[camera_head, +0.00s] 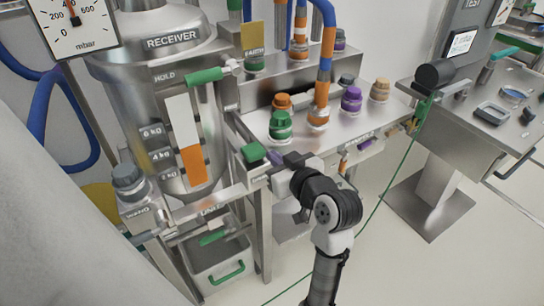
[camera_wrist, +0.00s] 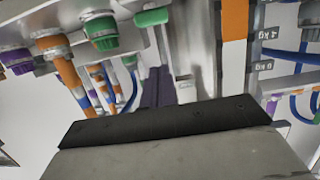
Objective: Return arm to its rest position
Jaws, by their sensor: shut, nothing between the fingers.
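My gripper (camera_head: 275,159) is at the front edge of the steel bench, close to a green knob (camera_head: 254,152). I cannot tell whether it touches the knob. In the wrist view the two dark fingers (camera_wrist: 151,86) lie together with nothing between them. My arm reaches up to the bench from the bottom of the head view, bent at the wrist.
The steel receiver tank (camera_head: 165,55) stands at left, with a green-handled valve (camera_head: 205,76). Colored connectors, including a purple one (camera_head: 351,99), stand on the bench. A grey bin (camera_head: 218,265) sits below. A green cable (camera_head: 377,205) crosses the open floor at right.

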